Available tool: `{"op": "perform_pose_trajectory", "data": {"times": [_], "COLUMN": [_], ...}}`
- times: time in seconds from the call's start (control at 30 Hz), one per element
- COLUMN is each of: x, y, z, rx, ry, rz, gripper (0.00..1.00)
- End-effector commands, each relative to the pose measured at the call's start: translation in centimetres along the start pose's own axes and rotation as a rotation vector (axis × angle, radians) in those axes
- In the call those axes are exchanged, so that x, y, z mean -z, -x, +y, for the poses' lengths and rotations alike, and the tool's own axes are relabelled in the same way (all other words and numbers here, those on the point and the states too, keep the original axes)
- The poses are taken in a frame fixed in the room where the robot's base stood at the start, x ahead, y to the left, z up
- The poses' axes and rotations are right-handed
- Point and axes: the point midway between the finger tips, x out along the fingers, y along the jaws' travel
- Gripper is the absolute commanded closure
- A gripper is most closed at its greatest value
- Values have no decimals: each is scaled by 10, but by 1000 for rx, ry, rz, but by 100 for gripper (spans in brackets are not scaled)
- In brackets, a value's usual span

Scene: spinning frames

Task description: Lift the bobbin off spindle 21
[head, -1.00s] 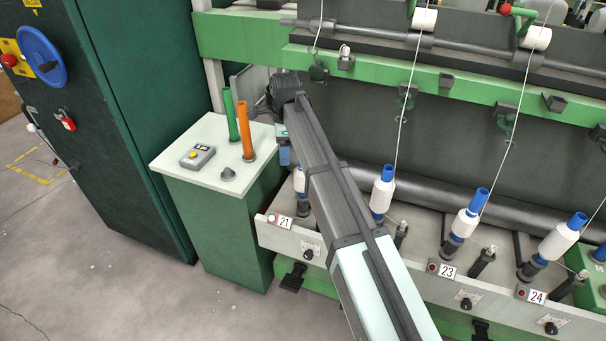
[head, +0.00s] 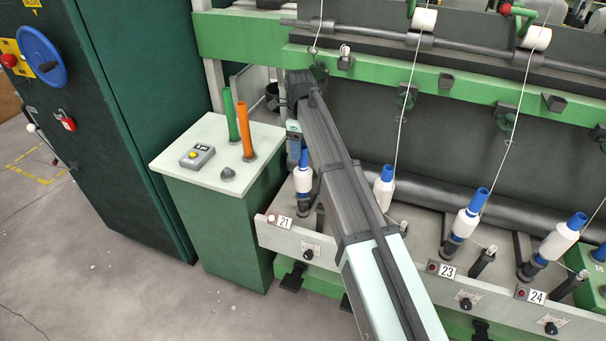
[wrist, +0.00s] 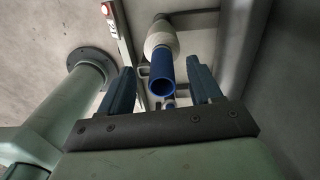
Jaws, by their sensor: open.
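The bobbin on spindle 21 (head: 302,182) stands at the left end of the rail, white yarn around a blue tube. My gripper (head: 296,152) is just above its top, and my arm covers part of the view. In the wrist view, the bobbin's blue tube end (wrist: 162,76) points toward the camera, with white yarn (wrist: 160,38) beyond it. My gripper's two blue fingers (wrist: 160,66) are open, one to each side of the tube, with gaps on both sides. How far the fingers reach down along the tube I cannot tell.
Another bobbin (head: 384,187) stands to the right, partly behind my arm, with bobbins at spindles 23 (head: 467,218) and 24 (head: 562,238) beyond. A green cabinet (head: 205,152) on the left carries a green tube (head: 229,115) and an orange tube (head: 245,130). The green beam (head: 440,85) runs above.

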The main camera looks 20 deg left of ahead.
Motion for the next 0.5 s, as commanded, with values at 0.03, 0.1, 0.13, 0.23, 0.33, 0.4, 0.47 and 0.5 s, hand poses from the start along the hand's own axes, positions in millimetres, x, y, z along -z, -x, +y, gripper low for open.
{"op": "perform_pose_trajectory", "data": {"times": [0.03,0.1,0.13,0.23,0.33,0.4,0.47,0.5], "x": [0,0,0,2,5,9,12,14], "y": [-3,-4,-5,-9,-17,-25,-33,-38], "z": [0,0,0,0,0,0,0,0], "rx": [0,0,0,0,-1,-1,-1,-1], "ry": [0,0,0,0,0,1,1,1], "rz": [0,0,0,0,1,1,1,1], "gripper": [36,36,36,36,36,36,36,36]}}
